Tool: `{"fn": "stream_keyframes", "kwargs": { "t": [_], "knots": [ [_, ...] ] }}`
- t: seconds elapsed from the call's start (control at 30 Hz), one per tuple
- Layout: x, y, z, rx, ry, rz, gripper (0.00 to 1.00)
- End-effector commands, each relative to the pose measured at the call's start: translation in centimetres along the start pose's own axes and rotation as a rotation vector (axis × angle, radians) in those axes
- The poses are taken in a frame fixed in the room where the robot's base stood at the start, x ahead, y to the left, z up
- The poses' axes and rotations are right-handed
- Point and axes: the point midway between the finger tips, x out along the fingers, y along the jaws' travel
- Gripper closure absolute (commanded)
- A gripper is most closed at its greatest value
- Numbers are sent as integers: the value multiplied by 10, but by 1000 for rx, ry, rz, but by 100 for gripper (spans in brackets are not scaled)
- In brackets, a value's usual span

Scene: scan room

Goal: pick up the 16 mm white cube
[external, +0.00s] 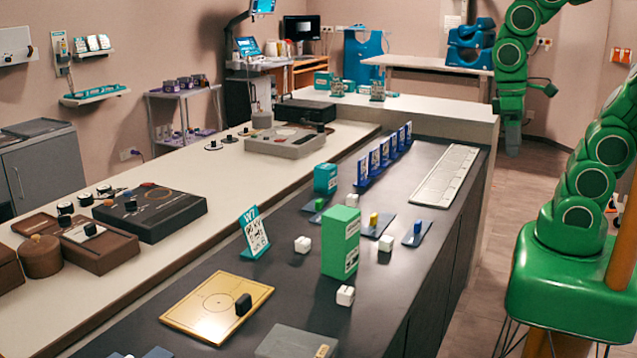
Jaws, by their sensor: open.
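My gripper (512,146) hangs at the far right, beyond the counter's right edge, away from all the cubes. It is open and small in the picture.
A yellow board (217,306) with a black piece and a teal-white card stand (254,233) are left of the cubes. Blue card stands (384,152) line the back, beside a long white tray (446,176). Small grey-blue mats (414,240) lie right. A pale raised counter (190,232) runs along the left.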

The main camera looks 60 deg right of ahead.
Motion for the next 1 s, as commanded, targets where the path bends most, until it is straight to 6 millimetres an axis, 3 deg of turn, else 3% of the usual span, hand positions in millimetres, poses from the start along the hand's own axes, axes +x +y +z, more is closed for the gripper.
{"fn": "stream_keyframes", "kwargs": {
  "t": [0.03, 0.13, 0.53, 1.0],
  "knots": [
    [0, 0, 0, 0, 0, 0, 24],
    [0, 0, 0, 0, 0, 0, 38],
    [3, -4, -5, 10, -13, -18, 38],
    [29, -42, -59, 143, -128, -227, 38]
  ]
}}
